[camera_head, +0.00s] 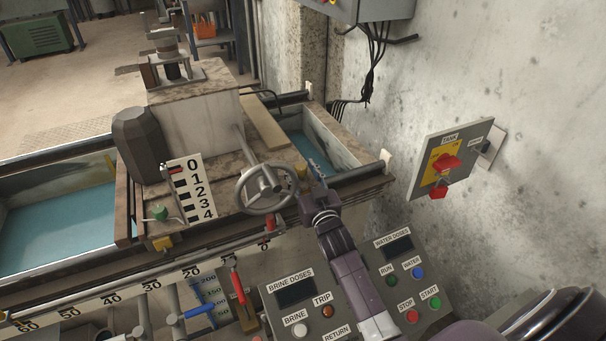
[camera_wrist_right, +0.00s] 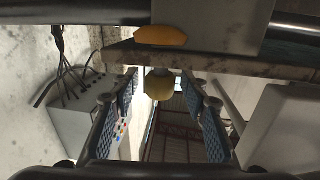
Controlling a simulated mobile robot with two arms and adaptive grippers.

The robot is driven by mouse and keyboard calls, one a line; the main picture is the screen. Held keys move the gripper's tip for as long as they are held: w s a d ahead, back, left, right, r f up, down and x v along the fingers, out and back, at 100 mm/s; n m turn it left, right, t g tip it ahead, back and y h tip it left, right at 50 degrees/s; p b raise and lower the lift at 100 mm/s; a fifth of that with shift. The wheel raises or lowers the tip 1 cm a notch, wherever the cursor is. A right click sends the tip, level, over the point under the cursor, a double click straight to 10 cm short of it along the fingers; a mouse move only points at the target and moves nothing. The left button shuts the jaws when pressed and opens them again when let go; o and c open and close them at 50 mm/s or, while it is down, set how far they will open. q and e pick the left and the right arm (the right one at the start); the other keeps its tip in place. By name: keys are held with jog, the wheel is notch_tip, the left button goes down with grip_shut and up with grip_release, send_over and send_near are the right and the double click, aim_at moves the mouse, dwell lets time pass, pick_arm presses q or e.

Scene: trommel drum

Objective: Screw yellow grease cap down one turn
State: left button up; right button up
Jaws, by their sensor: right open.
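A small yellow cap (camera_head: 301,170) stands just right of the grey handwheel (camera_head: 265,190) in the head view, close to my right gripper (camera_head: 317,178). In the right wrist view, a dull yellow, roundish cap (camera_wrist_right: 159,86) shows between the two blue-padded fingers of the right gripper (camera_wrist_right: 160,112). The fingers are spread wide, with a visible gap on each side of the cap. My right arm reaches up from the bottom of the head view and hides part of the machine edge. My left gripper is not in view.
An orange-yellow rounded part (camera_wrist_right: 162,35) sits above the cap in the right wrist view. The handwheel is close on the left. A number scale (camera_head: 190,190), a blue-water trough (camera_head: 60,225) and button panels (camera_head: 300,300) surround the area. The concrete wall (camera_head: 500,60) rises right.

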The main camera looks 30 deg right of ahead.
jog(key=s+a, duration=0.2)
jog(key=s, duration=0.9)
jog(key=shift+s, duration=0.4)
